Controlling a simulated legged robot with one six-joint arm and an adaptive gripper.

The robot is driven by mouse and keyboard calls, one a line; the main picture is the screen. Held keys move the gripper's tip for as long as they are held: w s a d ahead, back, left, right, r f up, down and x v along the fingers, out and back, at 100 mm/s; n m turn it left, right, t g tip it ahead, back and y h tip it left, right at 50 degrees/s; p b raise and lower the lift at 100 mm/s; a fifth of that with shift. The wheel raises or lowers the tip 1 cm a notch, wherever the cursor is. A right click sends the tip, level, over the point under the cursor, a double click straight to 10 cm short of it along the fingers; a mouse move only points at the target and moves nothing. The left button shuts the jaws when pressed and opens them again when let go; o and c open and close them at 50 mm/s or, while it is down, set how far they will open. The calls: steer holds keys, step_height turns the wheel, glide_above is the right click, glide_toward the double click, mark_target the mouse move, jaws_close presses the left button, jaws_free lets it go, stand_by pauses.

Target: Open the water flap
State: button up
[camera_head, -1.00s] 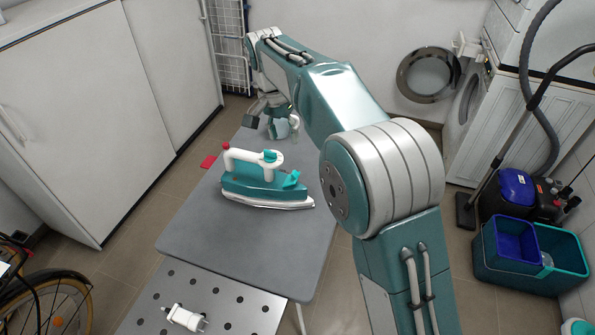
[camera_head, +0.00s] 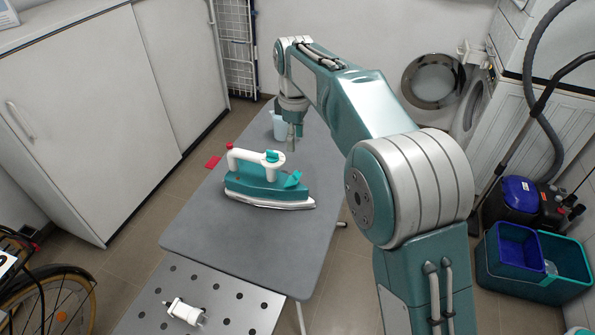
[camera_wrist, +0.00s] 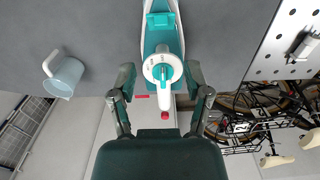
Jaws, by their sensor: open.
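The teal and white iron (camera_head: 265,185) lies flat on the grey ironing board (camera_head: 235,235). A teal piece at its front end (camera_head: 292,179), which looks like the water flap, appears lowered, though its exact state is too small to tell. The iron also shows in the wrist view (camera_wrist: 162,45), with a teal piece (camera_wrist: 160,21) near the top edge. My gripper (camera_head: 295,138) points down above the board, behind the iron in the head view. In the wrist view my gripper (camera_wrist: 160,82) has its fingers spread either side of the iron's handle end, holding nothing.
A light blue jug (camera_head: 278,124) stands at the far end of the board, and in the wrist view (camera_wrist: 64,77) it is at left. A perforated metal plate (camera_head: 225,305) with a white plug-like item (camera_head: 186,312) is at the near end. A red tab (camera_head: 213,162) sits at the left edge.

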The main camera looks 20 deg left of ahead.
mark_target(295, 172)
step_height(295, 172, down, 11)
steer(key=shift+r, duration=0.15)
stand_by(0.4)
jaws_close()
